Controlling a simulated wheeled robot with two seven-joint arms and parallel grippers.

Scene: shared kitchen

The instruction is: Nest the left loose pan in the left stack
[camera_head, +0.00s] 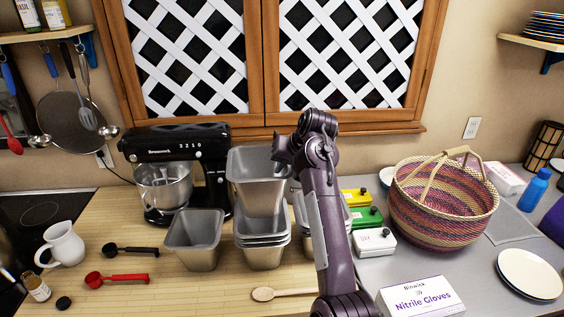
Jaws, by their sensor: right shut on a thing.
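A grey metal loaf pan (257,190) is held upright in the air by my right gripper (281,151), which is shut on its right rim. The held pan appears over a stack of similar pans (262,256), whose several rims show one below another; its lower end overlaps the stack's top, and I cannot tell whether they touch. A single-looking pan (192,256) stands left of this stack. More pan metal (303,222) shows to the right, mostly hidden behind my right arm. My left gripper is not in view.
A black stand mixer (180,150) stands behind the pans. A wooden spoon (264,294) lies in front. Red (125,278) and black (140,250) measuring scoops lie left. Small boxes (374,242), a woven basket (440,215) and a glove box (420,298) are right of my arm.

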